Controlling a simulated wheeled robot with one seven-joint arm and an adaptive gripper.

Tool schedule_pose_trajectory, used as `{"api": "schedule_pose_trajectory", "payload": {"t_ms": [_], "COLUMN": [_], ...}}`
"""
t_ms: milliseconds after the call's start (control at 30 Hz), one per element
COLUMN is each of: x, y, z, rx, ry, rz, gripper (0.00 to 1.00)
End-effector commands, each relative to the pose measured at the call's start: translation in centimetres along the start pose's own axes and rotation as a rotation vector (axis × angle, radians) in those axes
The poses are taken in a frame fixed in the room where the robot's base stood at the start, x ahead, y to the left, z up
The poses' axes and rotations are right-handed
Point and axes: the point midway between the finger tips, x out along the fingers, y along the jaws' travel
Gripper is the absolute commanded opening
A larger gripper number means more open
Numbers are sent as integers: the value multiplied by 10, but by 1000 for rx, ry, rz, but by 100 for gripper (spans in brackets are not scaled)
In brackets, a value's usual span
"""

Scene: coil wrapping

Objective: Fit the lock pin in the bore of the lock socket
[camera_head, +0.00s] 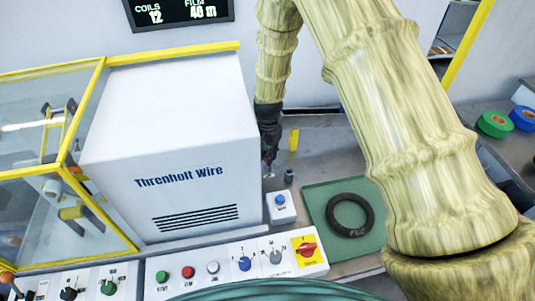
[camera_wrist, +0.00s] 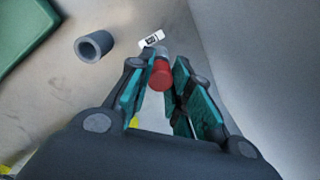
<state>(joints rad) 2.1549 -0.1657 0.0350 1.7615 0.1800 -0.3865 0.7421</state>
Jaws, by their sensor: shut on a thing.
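The lock pin (camera_wrist: 160,76) has a red end and a grey end. It sits between the teal finger pads of my gripper (camera_wrist: 163,86) in the wrist view, and the jaws are shut on it. A white tag with dark print (camera_wrist: 151,39) shows at its far end. The lock socket (camera_wrist: 95,46) is a grey hollow cylinder with an open dark bore, upper left of the pin and apart from it. In the head view my gripper (camera_head: 268,158) hangs beside the white cabinet, a little left of and above the lock socket (camera_head: 289,176). The pin is barely visible there.
The white cabinet (camera_head: 178,145) stands close on the left of my gripper. A green mat (camera_head: 318,208) with a black coil (camera_head: 350,215) lies to the right. A yellow strip (camera_head: 294,140) is behind.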

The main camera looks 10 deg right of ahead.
Motion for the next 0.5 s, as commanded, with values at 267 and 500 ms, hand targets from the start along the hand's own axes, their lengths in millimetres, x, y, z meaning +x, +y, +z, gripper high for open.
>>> {"api": "schedule_pose_trajectory", "payload": {"t_ms": [267, 500], "x": [6, 9], "y": [0, 0], "z": [0, 0], "rx": [0, 0], "ry": [0, 1], "rz": [0, 0], "gripper": [0, 26]}}
